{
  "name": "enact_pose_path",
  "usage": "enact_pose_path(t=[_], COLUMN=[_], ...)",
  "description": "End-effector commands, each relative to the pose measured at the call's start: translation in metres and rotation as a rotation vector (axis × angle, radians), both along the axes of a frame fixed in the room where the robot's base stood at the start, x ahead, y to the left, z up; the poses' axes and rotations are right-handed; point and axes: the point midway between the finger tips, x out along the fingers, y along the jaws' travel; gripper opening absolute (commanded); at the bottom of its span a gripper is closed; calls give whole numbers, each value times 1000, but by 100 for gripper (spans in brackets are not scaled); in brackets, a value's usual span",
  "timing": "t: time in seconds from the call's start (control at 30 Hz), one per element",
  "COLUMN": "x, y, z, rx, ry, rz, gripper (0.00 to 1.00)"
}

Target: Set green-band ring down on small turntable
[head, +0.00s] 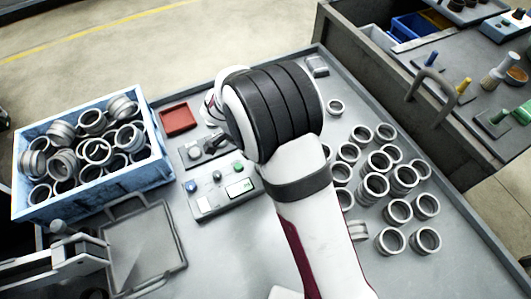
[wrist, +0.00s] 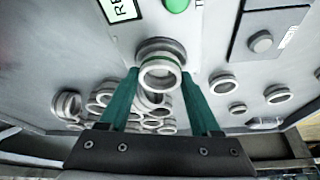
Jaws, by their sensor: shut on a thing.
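The green-band ring (wrist: 160,74) is a grey metal ring with a thin green stripe, in the middle of the wrist view. My gripper (wrist: 161,80) is shut on it, with one teal finger on each side. A darker round shape (wrist: 158,45) shows just behind the ring; I cannot tell whether it is the small turntable or whether the ring touches it. In the head view my arm hides the gripper and the held ring, and I cannot make out the turntable there.
A blue crate (head: 62,205) full of rings stands at the left. A control box (head: 220,191) and a red tray (head: 178,119) lie left of my arm. Several loose rings (head: 375,186) cover the table's right side. A grey tray (head: 143,250) lies at front left.

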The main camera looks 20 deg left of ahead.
Motion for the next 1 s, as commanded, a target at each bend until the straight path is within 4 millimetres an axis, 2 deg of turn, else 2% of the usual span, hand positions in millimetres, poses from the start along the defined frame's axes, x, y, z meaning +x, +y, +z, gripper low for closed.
enact_pose_path(t=[0.07,0.1,0.27,0.53,0.67,0.77,1.0], x=[0,0,0,0,-1,-6,-20], y=[0,0,0,0,5,13,39], z=[0,0,0,1,11,33,105], rx=[0,0,0,0,2,5,5], ry=[0,0,0,0,-2,-4,-4], rz=[0,0,0,0,2,1,1], gripper=[2,70,98,99,99,99,99])
